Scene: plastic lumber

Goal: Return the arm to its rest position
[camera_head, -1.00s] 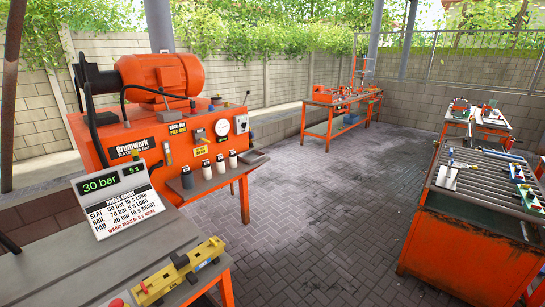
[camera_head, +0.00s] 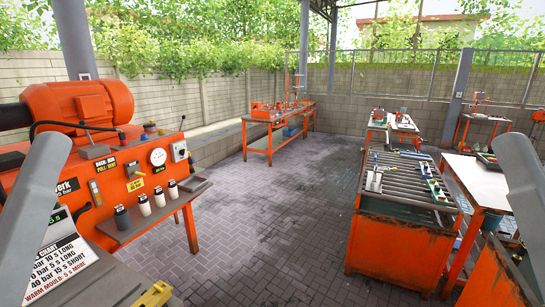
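Two grey arm links of mine show at the picture's sides, one at the lower left and one at the right edge. Both are cut off by the frame. Neither gripper is in view, so I cannot see whether they hold anything.
An orange press machine (camera_head: 128,185) with a gauge (camera_head: 158,157) stands at the left, a sign (camera_head: 62,262) before it. An orange roller bench (camera_head: 390,235) and a white-topped table (camera_head: 482,182) stand at the right. A long orange workbench (camera_head: 262,140) is at the back. The paved floor (camera_head: 265,215) between is clear.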

